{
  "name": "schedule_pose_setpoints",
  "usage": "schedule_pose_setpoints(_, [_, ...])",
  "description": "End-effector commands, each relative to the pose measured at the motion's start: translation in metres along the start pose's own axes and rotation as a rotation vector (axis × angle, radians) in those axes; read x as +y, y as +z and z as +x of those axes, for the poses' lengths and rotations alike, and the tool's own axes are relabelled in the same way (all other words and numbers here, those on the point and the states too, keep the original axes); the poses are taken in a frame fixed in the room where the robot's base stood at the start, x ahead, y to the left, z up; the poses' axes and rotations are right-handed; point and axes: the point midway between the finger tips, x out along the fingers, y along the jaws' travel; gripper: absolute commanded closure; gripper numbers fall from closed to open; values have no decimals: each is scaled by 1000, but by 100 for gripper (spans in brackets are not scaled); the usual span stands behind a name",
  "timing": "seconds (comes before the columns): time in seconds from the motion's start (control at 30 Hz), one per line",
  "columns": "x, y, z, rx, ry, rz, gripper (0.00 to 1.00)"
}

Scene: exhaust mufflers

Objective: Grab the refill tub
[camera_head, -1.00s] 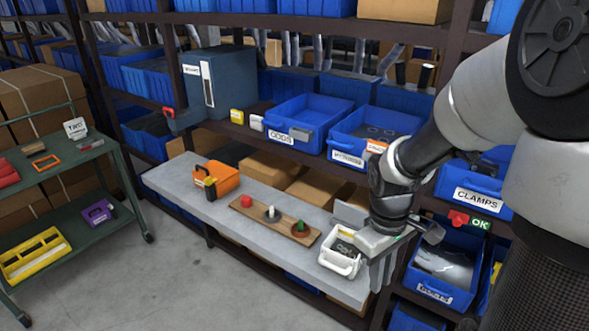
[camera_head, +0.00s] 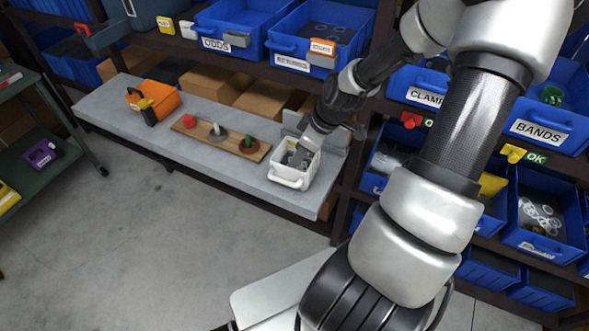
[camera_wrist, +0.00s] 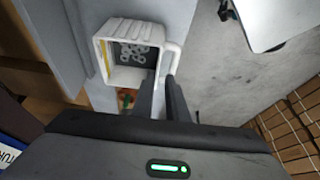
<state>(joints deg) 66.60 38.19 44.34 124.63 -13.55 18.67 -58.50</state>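The refill tub (camera_head: 296,178) is a small white open bin with a front handle, at the right end of the grey bench. The wrist view shows this tub (camera_wrist: 103,68) with grey rings inside and its white handle on the right. My gripper (camera_head: 297,155) is low over the tub in the head view, its fingertips hard to make out. In the wrist view my gripper (camera_wrist: 160,82) has two dark fingers with a narrow gap, near the lower end of the handle. I cannot tell whether they touch it.
The grey bench (camera_head: 105,107) also bears an orange case (camera_head: 160,99) and a wooden board (camera_head: 185,126) with several small pieces. Blue bins fill the rack behind and to the right. A green cart (camera_head: 75,130) stands left. Open floor lies before the bench.

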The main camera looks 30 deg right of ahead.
Motion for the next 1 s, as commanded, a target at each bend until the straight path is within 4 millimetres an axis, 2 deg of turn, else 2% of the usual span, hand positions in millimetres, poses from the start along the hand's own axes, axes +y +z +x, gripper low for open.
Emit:
schedule_pose_setpoints(0.03, [-1, 0, 12, -1, -3, -4, 87])
schedule_pose_setpoints(0.1, [-1, 0, 23, -1, -3, -2, 87])
schedule_pose_setpoints(0.37, [0, 0, 41, -1, -2, -1, 87])
schedule_pose_setpoints(0.63, [3, -2, 79, -2, -2, -1, 87])
schedule_pose_setpoints(0.77, [3, -2, 87, -1, -1, 0, 87])
schedule_pose_setpoints(0.97, [3, -2, 87, -1, 1, 0, 87])
schedule_pose_setpoints(1.0, [3, -2, 87, -1, 0, 0, 90])
